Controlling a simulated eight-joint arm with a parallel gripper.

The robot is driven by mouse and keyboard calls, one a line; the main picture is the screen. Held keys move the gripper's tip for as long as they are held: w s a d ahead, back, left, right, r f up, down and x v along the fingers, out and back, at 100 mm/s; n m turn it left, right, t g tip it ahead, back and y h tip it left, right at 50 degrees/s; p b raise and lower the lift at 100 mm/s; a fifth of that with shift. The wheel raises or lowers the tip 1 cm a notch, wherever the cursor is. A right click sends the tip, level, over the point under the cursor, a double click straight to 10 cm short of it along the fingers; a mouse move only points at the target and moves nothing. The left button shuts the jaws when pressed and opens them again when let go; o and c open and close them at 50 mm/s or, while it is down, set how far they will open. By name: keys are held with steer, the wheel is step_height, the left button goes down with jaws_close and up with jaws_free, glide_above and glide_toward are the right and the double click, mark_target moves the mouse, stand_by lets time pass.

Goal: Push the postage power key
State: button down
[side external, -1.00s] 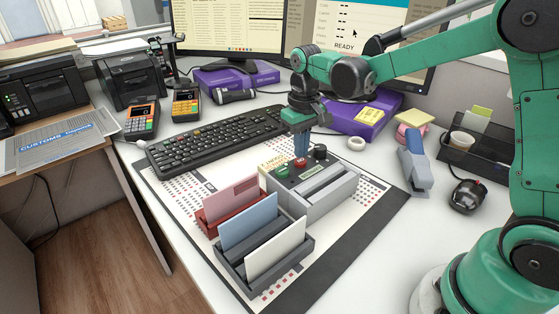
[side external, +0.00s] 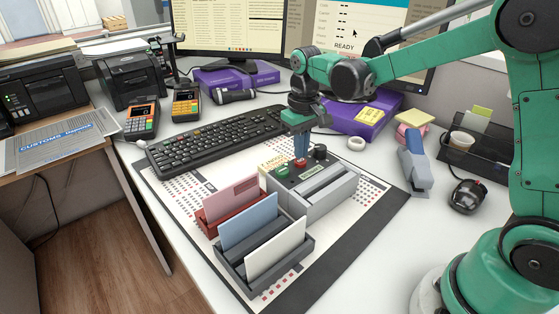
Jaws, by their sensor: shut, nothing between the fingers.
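The grey postage machine (side external: 318,194) stands on the mat in the middle of the desk. Its dark control panel carries a green key (side external: 282,171), a red key (side external: 300,163) and a black knob (side external: 320,150). The panel's lettering is too small to read, so I cannot tell which key is marked power. My gripper (side external: 301,160) points straight down with its blue fingers shut and empty. Its tips are at the red key and hide part of it. I cannot tell whether they touch it or whether the key is pressed in.
A card rack (side external: 266,262) with pink, blue and white cards stands left of the machine. A black keyboard (side external: 218,138) lies behind it. A tape roll (side external: 356,143) and a blue-grey stapler (side external: 416,165) lie to the right. The mat's front right is clear.

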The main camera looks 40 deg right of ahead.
steer(key=shift+f, duration=0.6)
stand_by(0.4)
steer(key=shift+r, duration=0.75)
steer(key=shift+w+r, duration=0.2)
steer(key=shift+r, duration=1.55)
stand_by(0.3)
steer(key=shift+s+r, duration=0.2)
steer(key=shift+r, duration=1.9)
stand_by(0.4)
steer(key=t, duration=0.4)
glide_toward(301, 161)
step_height(301, 161, up, 3)
steer(key=s+a, duration=0.2)
steer(key=s+f+t, duration=0.2)
steer(key=s, duration=0.1)
steer(key=s+f+t, duration=0.1)
steer(key=shift+s+a+f+n, duration=0.2)
steer(key=shift+s+a+n, duration=0.05)
steer(key=shift+s+n, duration=0.15)
